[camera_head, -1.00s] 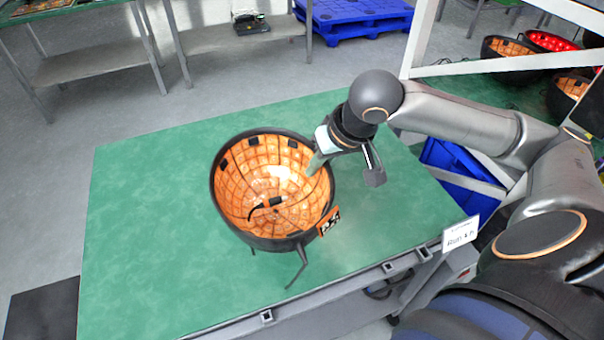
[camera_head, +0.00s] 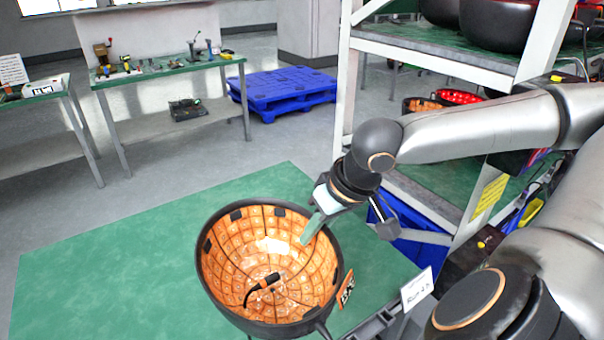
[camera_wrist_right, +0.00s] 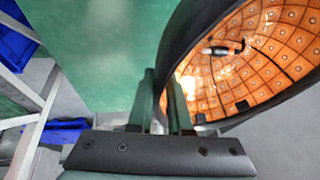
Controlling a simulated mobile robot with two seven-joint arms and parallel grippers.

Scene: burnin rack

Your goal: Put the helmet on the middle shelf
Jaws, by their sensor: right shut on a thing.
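The helmet (camera_head: 262,262) is a black bowl-shaped shell, open side up, lined with orange tiles and with a short cable inside. It shows at the front of the green table in the head view. My right gripper (camera_head: 312,228) is shut on the helmet's right rim, one finger inside the bowl. The right wrist view shows the fingers (camera_wrist_right: 163,105) on either side of the rim, with the orange lining (camera_wrist_right: 265,60) to the right. The middle shelf (camera_head: 440,50) of the white-framed rack is at upper right. My left gripper is not in view.
Dark helmets (camera_head: 495,25) stand on that shelf at its right. A lower green shelf (camera_head: 440,185) and a blue bin (camera_head: 405,240) sit below. The white rack post (camera_head: 347,85) stands between table and shelves. The green table (camera_head: 110,270) is clear at left.

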